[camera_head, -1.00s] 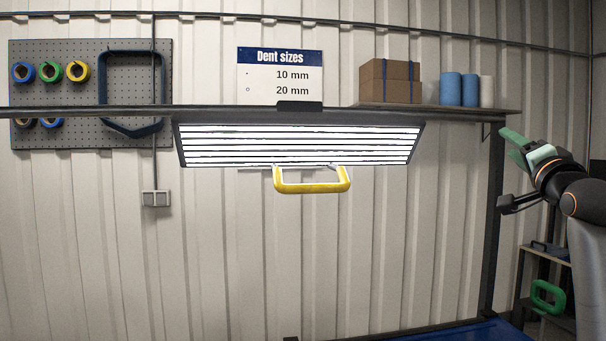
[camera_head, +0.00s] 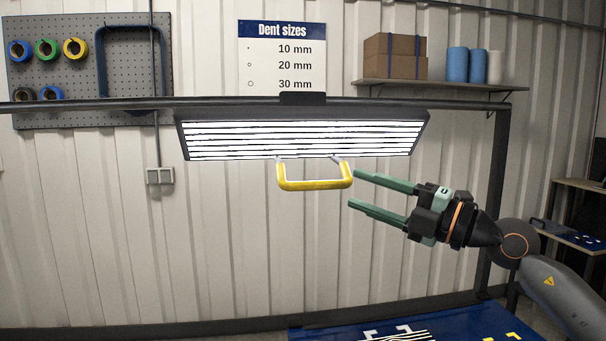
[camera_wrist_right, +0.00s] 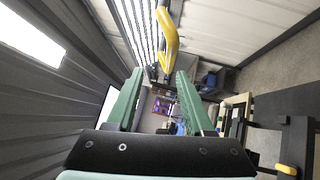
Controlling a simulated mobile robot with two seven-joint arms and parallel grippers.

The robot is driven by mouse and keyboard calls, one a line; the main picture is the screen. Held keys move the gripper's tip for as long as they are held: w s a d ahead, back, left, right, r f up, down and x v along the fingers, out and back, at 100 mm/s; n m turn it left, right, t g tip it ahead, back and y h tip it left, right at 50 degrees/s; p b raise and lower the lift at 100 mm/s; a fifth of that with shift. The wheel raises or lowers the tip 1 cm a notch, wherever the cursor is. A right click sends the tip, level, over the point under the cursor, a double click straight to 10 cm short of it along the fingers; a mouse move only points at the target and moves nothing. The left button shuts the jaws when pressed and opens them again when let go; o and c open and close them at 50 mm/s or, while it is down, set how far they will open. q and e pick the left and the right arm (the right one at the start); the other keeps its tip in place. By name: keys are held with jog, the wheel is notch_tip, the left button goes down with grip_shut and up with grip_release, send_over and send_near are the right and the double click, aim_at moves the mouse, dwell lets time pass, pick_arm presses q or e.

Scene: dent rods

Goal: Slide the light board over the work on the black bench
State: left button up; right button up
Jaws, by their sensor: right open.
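The light board (camera_head: 300,137) hangs under a dark rail (camera_head: 220,104), its bright striped face showing. A yellow handle (camera_head: 315,184) hangs from its lower edge. My right gripper (camera_head: 353,188) is open and empty, its green fingers pointing left, with the tips just right of the handle. In the right wrist view the yellow handle (camera_wrist_right: 166,42) shows beyond the open fingers (camera_wrist_right: 157,85), near the gap between them. Part of a blue bench top (camera_head: 450,325) shows at the bottom right; most of it is out of view. My left gripper is not in view.
A dark upright post (camera_head: 497,190) stands behind my right arm. A shelf (camera_head: 430,84) holds brown boxes (camera_head: 395,56) and blue rolls (camera_head: 458,62). A pegboard (camera_head: 85,70) with tape rolls hangs at left. The space below the handle looks clear.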

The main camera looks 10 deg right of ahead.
jog(key=f+p+x, duration=0.2)
jog(key=p+x, duration=0.1)
jog(key=x, duration=0.9)
jog(key=shift+w+a+h, duration=0.2)
jog(key=shift+w+h, duration=0.1)
jog(key=shift+w, duration=0.1)
grip_shut()
dwell(0.9)
